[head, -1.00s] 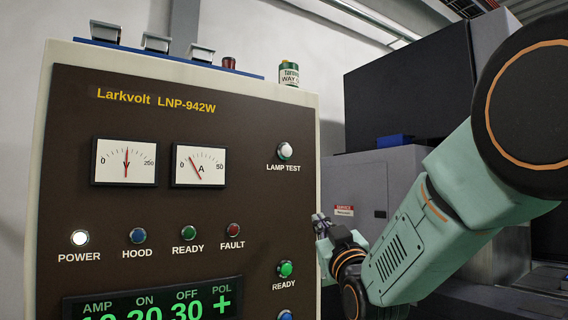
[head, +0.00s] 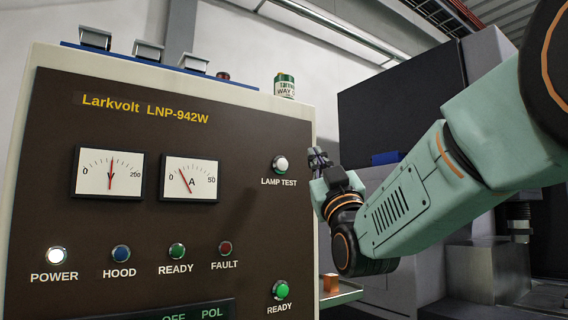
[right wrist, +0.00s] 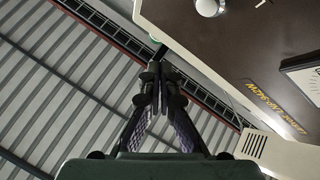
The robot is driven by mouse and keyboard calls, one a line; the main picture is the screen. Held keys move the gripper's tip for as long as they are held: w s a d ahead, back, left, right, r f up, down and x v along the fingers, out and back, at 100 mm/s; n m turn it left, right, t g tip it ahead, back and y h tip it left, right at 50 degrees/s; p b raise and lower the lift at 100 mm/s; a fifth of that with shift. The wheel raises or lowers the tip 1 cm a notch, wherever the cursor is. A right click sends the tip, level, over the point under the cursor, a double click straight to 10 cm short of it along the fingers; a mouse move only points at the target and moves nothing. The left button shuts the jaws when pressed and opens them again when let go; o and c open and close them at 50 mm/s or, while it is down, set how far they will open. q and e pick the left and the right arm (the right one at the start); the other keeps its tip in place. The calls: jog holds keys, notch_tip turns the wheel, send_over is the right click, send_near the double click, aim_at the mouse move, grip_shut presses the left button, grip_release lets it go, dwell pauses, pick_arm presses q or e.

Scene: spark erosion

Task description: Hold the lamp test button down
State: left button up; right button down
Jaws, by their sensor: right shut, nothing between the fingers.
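The lamp test button (head: 280,164) is a white round push button in a metal ring, on the upper right of the brown panel (head: 150,230), above its LAMP TEST label. In the right wrist view the white button (right wrist: 209,6) shows at the top edge. My right gripper (head: 317,157) is just right of the button in the head view, near the cabinet's right edge, apart from the button. In the right wrist view its fingers (right wrist: 157,75) are together with nothing between them. My left gripper is in no view.
Two analog meters (head: 108,173) and lit POWER (head: 57,256) and green READY (head: 279,290) lamps are on the panel. A green-and-white can (head: 284,86) stands on the cabinet top. A dark machine (head: 400,110) stands behind my right arm. An orange block (head: 331,282) sits on a ledge below.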

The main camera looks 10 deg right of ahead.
aim_at(282, 164)
jog(key=w+a+p, duration=0.1)
jog(key=w, duration=0.1)
jog(key=w+a+p, duration=0.1)
jog(key=w, duration=0.2)
jog(key=w+p, duration=0.2)
jog(key=shift+w+a, duration=0.15)
jog(key=shift+a, duration=0.25)
jog(key=shift+w+a, duration=0.1)
jog(key=shift+w+f, duration=0.15)
jog(key=shift+w, duration=0.1)
jog(key=shift+s, duration=0.25)
jog(key=shift+w, duration=0.25)
jog(key=shift+s, duration=0.25)
jog(key=shift+w, duration=0.1)
